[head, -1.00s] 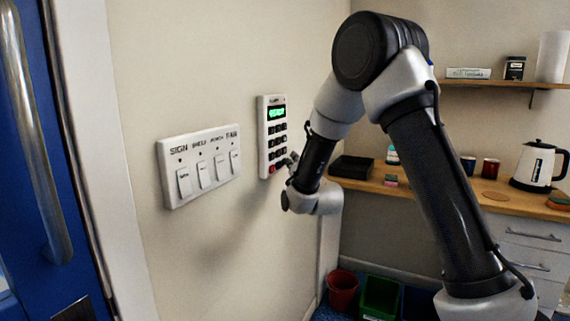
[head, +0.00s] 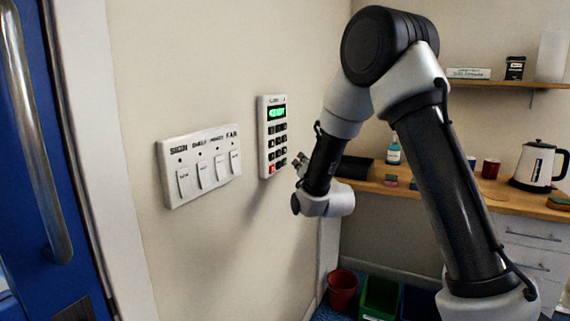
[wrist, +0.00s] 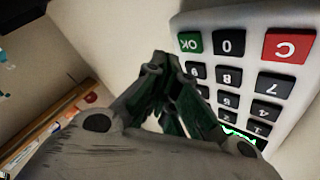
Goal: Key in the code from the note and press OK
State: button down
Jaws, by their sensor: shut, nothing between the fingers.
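The white keypad (head: 263,137) is on the wall, with a lit green display (head: 277,112) at its top; I cannot read its text surely. The wrist view shows the keypad upside down, with the red C key (wrist: 287,46), the 0 key (wrist: 229,42), the green OK key (wrist: 190,42) and black number keys. My gripper (head: 298,161) is shut and empty, just right of the keypad's lower part and apart from it. In the wrist view its fingertips (wrist: 163,62) are beside the OK and 9 keys. I cannot make out the code note.
A switch panel (head: 200,146) with several labelled switches is on the wall left of the keypad. A blue door (head: 30,150) with a long handle is at far left. A wooden counter (head: 470,190) with a kettle (head: 537,165) and cups stands behind my arm, with bins (head: 342,290) below.

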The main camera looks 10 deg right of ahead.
jog(key=s+d, duration=0.2)
jog(key=d, duration=0.1)
jog(key=shift+s, duration=0.15)
dwell(0.5)
